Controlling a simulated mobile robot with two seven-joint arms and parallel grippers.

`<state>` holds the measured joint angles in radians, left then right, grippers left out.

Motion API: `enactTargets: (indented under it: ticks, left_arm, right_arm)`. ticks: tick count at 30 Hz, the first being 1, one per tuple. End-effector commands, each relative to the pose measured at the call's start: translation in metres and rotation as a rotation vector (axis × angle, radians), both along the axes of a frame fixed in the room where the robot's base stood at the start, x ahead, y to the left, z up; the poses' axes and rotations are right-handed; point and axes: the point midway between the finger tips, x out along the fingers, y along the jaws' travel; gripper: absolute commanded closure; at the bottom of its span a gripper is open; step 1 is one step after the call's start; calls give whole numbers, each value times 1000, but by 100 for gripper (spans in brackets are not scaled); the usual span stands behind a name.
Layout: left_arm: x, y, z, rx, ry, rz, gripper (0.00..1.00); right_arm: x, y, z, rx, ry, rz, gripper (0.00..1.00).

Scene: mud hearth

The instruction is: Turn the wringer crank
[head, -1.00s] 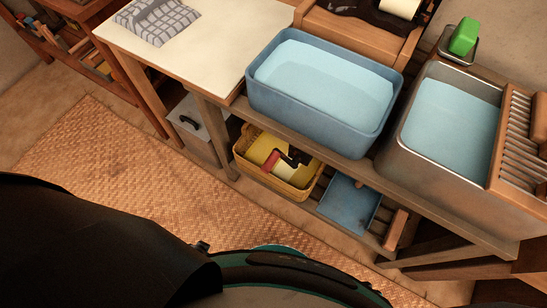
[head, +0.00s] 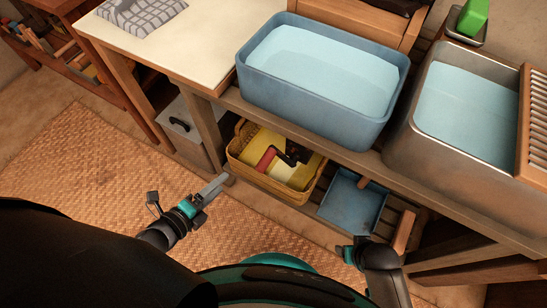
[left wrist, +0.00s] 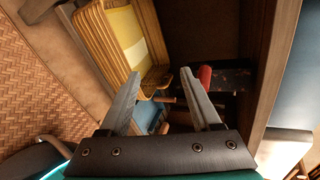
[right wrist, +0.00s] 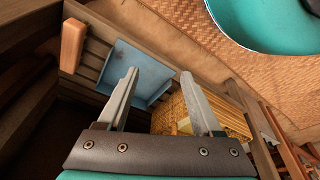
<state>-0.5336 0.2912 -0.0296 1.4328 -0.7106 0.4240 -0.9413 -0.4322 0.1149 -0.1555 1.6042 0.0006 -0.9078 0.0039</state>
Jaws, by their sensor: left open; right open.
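I cannot make out the wringer crank in any view. A wooden frame (head: 340,22) behind the blue tub, cut by the top edge of the head view, may be part of the wringer; dark cloth (head: 400,5) shows beside it. My left gripper (head: 220,182) is open and empty, low in front of the bench, left of the yellow basket (head: 240,155). Its spread fingers show in the left wrist view (left wrist: 160,77). My right gripper (right wrist: 158,80) is open and empty, facing the lower shelf; in the head view its arm is at lower right and its fingertips are unclear.
The blue tub (head: 300,105) and a metal tub (head: 420,150) hold water on the bench. A blue dustpan-like tray (head: 352,203) lies on the lower shelf beside the basket. A white tabletop (head: 185,50) is at upper left. A woven mat (head: 85,165) leaves open floor at left.

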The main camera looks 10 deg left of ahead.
Motion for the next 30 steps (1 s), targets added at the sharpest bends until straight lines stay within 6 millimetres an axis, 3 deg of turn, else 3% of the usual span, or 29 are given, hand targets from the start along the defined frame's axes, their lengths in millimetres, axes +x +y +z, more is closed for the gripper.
enactTargets:
  ticks: [6, 11, 17, 30]
  left_arm:
    - [-2, -30, 42, 264, -276, -309, 36]
    - [-5, -40, 54, 342, -358, -396, 36]
    - [10, -52, 51, 349, -369, -404, 36]
    - [78, -99, 29, 347, -366, -401, 36]
  right_arm:
    - [11, 9, 31, 14, -17, -3, 33]
    - [12, 10, 43, 16, -20, -4, 33]
    - [16, 11, 51, 18, -32, -5, 33]
    - [27, 12, 88, 25, -88, -6, 33]
